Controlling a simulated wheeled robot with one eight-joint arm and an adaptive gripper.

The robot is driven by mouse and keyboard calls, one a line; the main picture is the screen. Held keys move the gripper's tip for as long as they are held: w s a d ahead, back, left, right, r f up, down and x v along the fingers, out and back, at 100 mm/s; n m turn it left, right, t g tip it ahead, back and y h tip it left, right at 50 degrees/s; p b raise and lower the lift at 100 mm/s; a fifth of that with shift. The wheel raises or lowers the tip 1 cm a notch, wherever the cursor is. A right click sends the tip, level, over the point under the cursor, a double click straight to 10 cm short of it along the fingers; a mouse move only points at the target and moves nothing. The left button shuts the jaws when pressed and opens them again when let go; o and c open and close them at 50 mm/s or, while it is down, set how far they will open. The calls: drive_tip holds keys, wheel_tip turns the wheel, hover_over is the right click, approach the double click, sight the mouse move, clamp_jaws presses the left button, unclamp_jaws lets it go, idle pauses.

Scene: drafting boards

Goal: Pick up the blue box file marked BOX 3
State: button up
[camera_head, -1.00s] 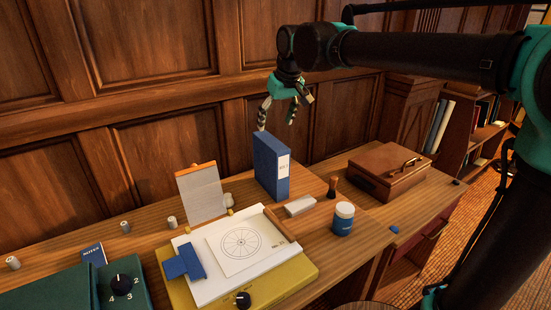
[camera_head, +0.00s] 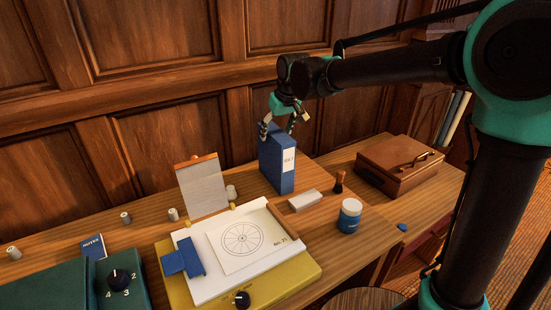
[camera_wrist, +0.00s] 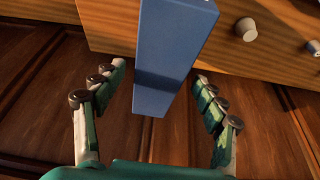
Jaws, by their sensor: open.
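The blue box file (camera_head: 270,163) stands upright on the desk near the wood-panelled wall, with a white label on its narrow side marked BOX 3. My gripper (camera_head: 280,128) is open at the top of the box file, with a finger on either side of it. In the wrist view the blue box file (camera_wrist: 168,62) lies between the two spread fingers of my gripper (camera_wrist: 160,98), with a gap on each side. I cannot tell from these views how far down the fingers reach along it.
A clipboard (camera_head: 202,189) stands to its left. A white block (camera_head: 305,201), a brush (camera_head: 339,182) and a blue-and-white jar (camera_head: 349,215) sit to its right and front. A brown case (camera_head: 398,165) is farther right. A drawing board (camera_head: 207,290) is in front.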

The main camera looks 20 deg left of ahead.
drive_tip(key=shift+w+x, duration=0.1)
drive_tip(key=shift+x, duration=1.3)
drive_tip(key=shift+w+x, duration=0.15)
drive_tip(key=shift+x, duration=1.2)
drive_tip(key=shift+a+f, duration=0.15)
clamp_jaws()
